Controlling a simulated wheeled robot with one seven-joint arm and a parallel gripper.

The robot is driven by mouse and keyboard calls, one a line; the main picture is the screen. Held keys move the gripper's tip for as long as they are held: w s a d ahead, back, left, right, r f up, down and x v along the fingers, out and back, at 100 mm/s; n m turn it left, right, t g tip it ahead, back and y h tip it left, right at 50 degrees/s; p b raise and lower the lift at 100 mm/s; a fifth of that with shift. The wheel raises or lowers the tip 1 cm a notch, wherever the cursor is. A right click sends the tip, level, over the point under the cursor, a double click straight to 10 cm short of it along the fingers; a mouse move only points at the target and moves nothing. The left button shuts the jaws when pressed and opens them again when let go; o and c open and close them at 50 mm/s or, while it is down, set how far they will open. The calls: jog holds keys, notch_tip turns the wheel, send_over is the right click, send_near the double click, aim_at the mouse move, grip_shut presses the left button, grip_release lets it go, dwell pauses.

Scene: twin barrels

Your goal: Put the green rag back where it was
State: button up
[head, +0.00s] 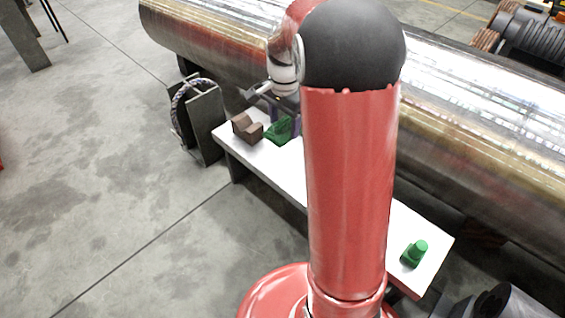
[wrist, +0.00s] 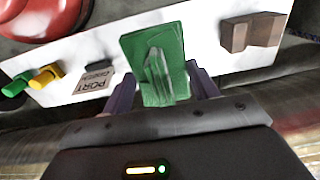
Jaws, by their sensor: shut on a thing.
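The green rag (head: 279,131) is at the far end of the white bench top (head: 264,166) in the head view, beside a brown notched block. In the wrist view the rag (wrist: 153,45) is a flat green sheet with a raised fold in its middle. My gripper (head: 285,119) is over the bench, pointing down, with purple fingers. It is shut on the rag, with one finger on each side of the fold. I cannot tell whether the rag rests on the bench or is just above it.
The brown block (head: 247,129) is left of the rag. A green piece (head: 414,253) stands at the near bench end. The wrist view shows green (wrist: 15,86) and yellow (wrist: 46,76) pieces and a PORT card (wrist: 92,82). A large metal cylinder (head: 480,110) lies behind the bench.

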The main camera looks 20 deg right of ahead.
aim_at(284, 168)
notch_tip(284, 168, down, 15)
jog(key=b, duration=0.2)
jog(key=shift+r+b, duration=0.1)
jog(key=shift+b, duration=0.25)
jog(key=shift+f, duration=0.25)
jog(key=o, duration=0.9)
jog(key=shift+r, duration=0.1)
jog(key=shift+o, duration=0.2)
